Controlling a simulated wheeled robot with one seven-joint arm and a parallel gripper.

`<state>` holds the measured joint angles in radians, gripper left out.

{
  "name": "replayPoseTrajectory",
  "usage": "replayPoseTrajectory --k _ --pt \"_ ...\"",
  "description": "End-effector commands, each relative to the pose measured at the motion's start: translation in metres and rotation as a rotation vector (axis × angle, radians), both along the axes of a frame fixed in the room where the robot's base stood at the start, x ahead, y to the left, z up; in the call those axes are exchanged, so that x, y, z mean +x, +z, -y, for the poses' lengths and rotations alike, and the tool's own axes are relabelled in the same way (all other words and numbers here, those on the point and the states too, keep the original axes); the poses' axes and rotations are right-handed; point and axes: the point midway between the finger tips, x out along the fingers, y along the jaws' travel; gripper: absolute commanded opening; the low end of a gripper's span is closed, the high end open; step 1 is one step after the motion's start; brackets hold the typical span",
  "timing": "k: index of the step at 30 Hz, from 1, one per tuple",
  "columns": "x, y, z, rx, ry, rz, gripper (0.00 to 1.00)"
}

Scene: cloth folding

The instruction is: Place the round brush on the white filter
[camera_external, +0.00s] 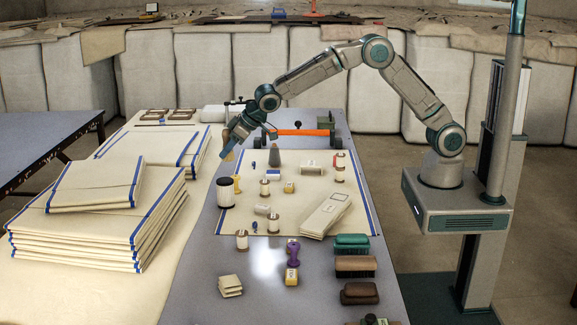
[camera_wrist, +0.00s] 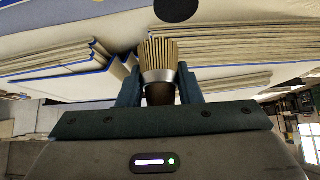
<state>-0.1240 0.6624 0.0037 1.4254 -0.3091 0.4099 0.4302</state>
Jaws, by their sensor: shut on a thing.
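My gripper (camera_wrist: 160,88) is shut on the round brush (camera_wrist: 160,54) in the wrist view. The brush has tan bristles, a silver ferrule and a dark handle between the fingers. In the external view my gripper (camera_external: 234,134) hangs over the left edge of the work table, and the brush is hard to make out there. Cream-white filters with blue edges lie in a stack (camera_external: 105,228), with a smaller folded one (camera_external: 98,186) on top. A wide flat one (camera_external: 285,218) lies under several objects. I cannot tell which is the white filter meant.
A dark jar with a white band (camera_external: 226,192), spools, a purple-handled tool (camera_external: 293,253) and a white box (camera_external: 326,214) crowd the work table. Brushes (camera_external: 352,243) line its right side. Another filter stack (camera_external: 170,145) lies behind. The front left of the table is fairly clear.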

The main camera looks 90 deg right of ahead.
Motion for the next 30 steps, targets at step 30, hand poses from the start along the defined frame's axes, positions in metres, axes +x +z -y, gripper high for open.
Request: replayPoseTrajectory --k 30 --pt "0.011 -0.059 -0.025 0.001 -0.001 0.0 0.43"
